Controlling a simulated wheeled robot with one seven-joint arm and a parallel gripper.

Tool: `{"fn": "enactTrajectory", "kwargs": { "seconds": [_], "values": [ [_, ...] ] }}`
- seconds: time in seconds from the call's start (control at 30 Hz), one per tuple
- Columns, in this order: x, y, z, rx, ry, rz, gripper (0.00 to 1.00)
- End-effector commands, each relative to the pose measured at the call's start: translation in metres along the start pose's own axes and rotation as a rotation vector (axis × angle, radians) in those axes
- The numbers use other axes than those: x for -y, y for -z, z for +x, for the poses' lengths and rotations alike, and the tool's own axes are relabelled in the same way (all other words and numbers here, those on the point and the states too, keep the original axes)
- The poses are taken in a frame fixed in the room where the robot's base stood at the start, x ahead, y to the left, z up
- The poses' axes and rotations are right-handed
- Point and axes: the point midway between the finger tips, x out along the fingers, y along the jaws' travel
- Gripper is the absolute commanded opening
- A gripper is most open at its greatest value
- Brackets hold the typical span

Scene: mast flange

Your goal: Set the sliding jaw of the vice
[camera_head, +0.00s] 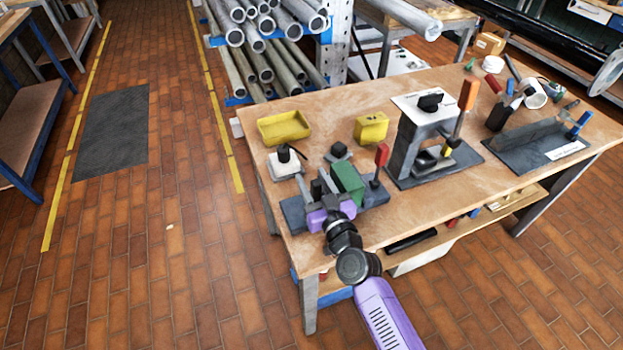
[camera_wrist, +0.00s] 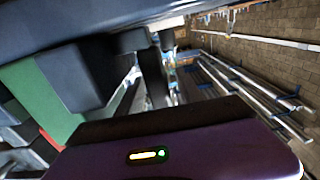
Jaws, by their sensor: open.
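The vice (camera_head: 293,213) is a low dark blue-grey fixture at the near left corner of the wooden bench. The wrist view shows the green block (camera_wrist: 38,98) at left beside a dark block (camera_wrist: 70,76). The sliding jaw is partly hidden by my gripper, and I cannot tell whether the fingers touch it.
A white box with a black knob (camera_head: 285,160) sits close behind my gripper. Pipes (camera_head: 265,45) are racked behind the bench; floor is clear at left.

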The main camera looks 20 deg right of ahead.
Motion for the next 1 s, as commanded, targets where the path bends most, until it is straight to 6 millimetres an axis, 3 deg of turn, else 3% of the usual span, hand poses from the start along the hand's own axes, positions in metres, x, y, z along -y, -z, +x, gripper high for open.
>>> {"fn": "enactTrajectory", "kwargs": {
  "seconds": [0.4,0.63,1.0],
  "values": [
    [0.0003,0.0001,0.0095,0.000,0.000,0.000,0.44],
    [0.0003,0.0001,0.0094,0.000,0.000,0.000,0.00],
    [0.0002,0.0001,0.0093,0.000,0.000,0.000,0.00]
  ]
}}
